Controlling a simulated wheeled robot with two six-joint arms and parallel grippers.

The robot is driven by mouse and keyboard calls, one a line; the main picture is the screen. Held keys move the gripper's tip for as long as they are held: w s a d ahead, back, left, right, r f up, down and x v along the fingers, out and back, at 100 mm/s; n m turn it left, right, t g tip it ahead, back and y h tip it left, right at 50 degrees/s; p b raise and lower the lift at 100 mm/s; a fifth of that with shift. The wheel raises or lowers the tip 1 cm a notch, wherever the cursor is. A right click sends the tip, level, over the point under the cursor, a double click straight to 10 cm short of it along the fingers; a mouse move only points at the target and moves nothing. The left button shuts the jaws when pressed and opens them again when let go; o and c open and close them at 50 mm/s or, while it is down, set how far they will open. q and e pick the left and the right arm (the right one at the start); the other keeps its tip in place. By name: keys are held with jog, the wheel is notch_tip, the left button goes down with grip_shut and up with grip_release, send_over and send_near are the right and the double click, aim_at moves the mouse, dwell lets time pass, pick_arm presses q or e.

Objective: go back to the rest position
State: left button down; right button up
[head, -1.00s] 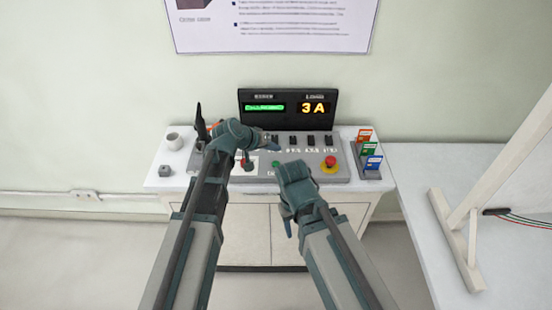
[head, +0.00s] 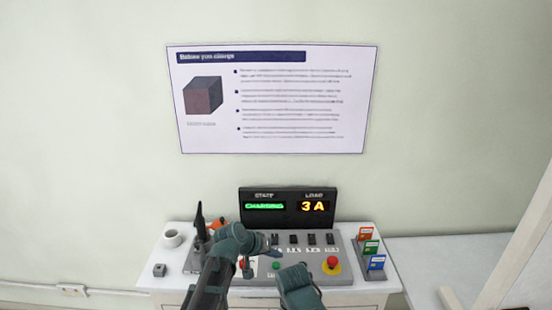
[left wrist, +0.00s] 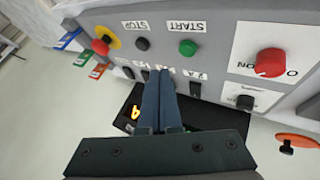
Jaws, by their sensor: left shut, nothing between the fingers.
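My left gripper (head: 272,251) is over the control panel (head: 342,279), pointing right across it. Its fingers (left wrist: 160,98) are shut together and empty in the left wrist view, in front of the row of black switches. My right gripper (head: 296,284) is at the panel's front edge, low in the head view; its fingertips are not clear. The display (head: 288,220) behind the panel reads a green state word, apparently CHARGING, and 3 A. A green START button (left wrist: 188,47), a black STOP button (left wrist: 142,43) and a red knob (left wrist: 270,62) show in the left wrist view.
A red emergency button on a yellow base (head: 332,264) is at the panel's right. Coloured cards (head: 370,248) stand farther right. A white cup (head: 172,238) and a small grey block (head: 159,270) are at the left. A poster (head: 275,100) hangs above. A white post (head: 515,255) stands right.

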pick_arm(q)
jog(key=s+a+f+m+g+y, duration=0.1)
jog(key=s+a+g+y, duration=0.1)
jog(key=s, duration=0.6)
jog(key=s+a+f+g+y, duration=0.2)
jog(key=s+y, duration=0.1)
jog(key=s, duration=0.5)
jog(key=s+a+f+m+g+y, duration=0.1)
jog(key=s+f+y, duration=0.1)
jog(key=s, duration=0.6)
jog(key=shift+a+f+m+g+y, duration=0.2)
jog(key=shift+a+m+g+y, duration=0.1)
jog(key=shift+a+g+y, duration=0.1)
